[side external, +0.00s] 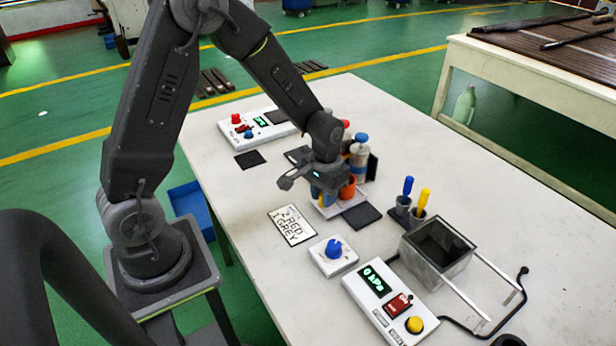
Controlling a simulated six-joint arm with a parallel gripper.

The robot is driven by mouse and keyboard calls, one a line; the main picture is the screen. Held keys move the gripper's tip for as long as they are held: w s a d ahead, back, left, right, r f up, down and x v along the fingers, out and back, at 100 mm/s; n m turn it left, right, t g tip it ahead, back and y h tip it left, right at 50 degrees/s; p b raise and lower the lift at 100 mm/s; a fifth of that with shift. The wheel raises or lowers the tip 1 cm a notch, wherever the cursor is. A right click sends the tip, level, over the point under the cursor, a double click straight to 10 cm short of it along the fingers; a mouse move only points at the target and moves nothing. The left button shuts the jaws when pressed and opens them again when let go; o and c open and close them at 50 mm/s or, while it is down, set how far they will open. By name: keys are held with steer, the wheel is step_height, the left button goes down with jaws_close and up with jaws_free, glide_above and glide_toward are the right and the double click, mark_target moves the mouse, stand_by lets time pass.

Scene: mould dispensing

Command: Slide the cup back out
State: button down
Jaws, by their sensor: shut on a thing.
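My gripper (325,180) points down over a small white stand (328,211) near the middle of the table. It is shut on the cup, but the body of the gripper hides most of the grip. An orange rounded piece (347,187) shows just right of the fingers, and blue parts show below the gripper body. I cannot tell which of these belong to the cup. A bottle with a blue top (360,150) stands close behind the gripper.
A dark square pad (361,216) lies right of the stand. A label card (292,226), a blue knob box (334,255) and a pressure panel (390,304) lie in front. Blue and yellow handled tools (408,187) and an open metal box (438,250) stand right. Another control panel (258,127) is behind.

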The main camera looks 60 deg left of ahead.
steer(key=shift+d, duration=2.75)
steer(key=c, duration=0.9)
jaws_free()
steer(key=shift+c, duration=0.2)
steer(key=shift+r, duration=0.1)
step_height(320, 180, up, 14)
steer(key=s+r+m+t, duration=0.1)
steer(key=s+r, duration=0.3)
steer(key=s, duration=0.4)
steer(key=s+r+m+t, duration=0.1)
steer(key=s+r+t, duration=0.3)
steer(key=s, duration=0.5)
steer(key=shift+a+m+t, duration=0.3)
